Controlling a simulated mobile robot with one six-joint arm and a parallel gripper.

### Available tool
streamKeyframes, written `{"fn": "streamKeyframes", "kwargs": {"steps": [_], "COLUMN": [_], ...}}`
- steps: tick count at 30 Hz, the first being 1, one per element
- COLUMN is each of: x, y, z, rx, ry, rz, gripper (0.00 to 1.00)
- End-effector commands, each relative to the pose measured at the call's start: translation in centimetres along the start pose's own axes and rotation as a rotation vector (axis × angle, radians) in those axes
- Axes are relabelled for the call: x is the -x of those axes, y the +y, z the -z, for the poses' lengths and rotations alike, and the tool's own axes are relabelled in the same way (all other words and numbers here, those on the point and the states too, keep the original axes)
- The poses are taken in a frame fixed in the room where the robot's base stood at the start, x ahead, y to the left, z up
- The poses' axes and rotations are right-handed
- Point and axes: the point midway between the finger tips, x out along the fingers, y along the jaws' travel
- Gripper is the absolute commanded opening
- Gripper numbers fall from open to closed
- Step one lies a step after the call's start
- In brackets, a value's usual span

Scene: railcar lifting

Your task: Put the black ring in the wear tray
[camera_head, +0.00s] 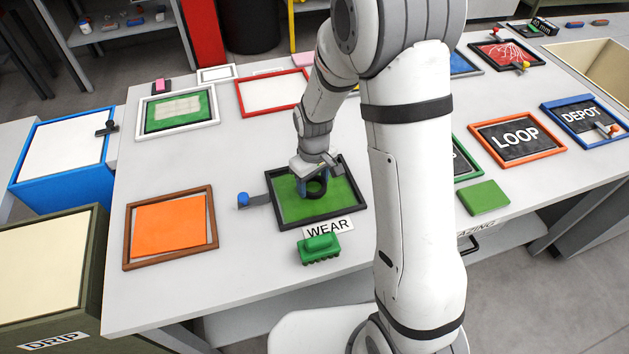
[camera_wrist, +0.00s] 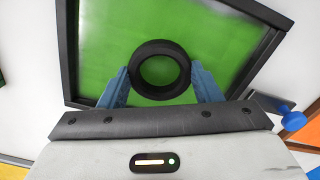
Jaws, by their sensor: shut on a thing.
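The black ring (camera_wrist: 160,96) is between the two blue fingers of my gripper (camera_wrist: 160,88) in the wrist view, and the fingers are shut on its sides. In the head view the ring (camera_head: 317,187) shows at my gripper (camera_head: 312,185), over the green floor of the wear tray. The wear tray (camera_head: 345,208) has a black frame and a green inside, with a WEAR label (camera_head: 328,228) in front of it. The tray's frame (camera_wrist: 254,64) also shows in the wrist view. I cannot tell whether the ring touches the tray floor.
A green brush-like block (camera_head: 319,249) lies in front of the label. A blue-knobbed handle (camera_head: 243,199) is at the tray's left.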

Motion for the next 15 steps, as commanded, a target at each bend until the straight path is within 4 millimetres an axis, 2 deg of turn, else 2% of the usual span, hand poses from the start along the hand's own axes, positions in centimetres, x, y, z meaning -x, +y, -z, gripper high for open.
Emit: {"fn": "streamKeyframes", "kwargs": {"steps": [2,11,12,15], "x": [-0.59,-0.91,-0.93,-0.81], "y": [0.03,0.12,0.12,0.13], "z": [-0.02,-0.02,-0.02,-0.02], "rx": [-0.001,-0.003,-0.003,-0.003], "ry": [0.0,0.001,0.001,0.001], "rz": [0.0,-0.001,-0.001,-0.001], "gripper": [0.36,0.36,0.59,0.67]}}
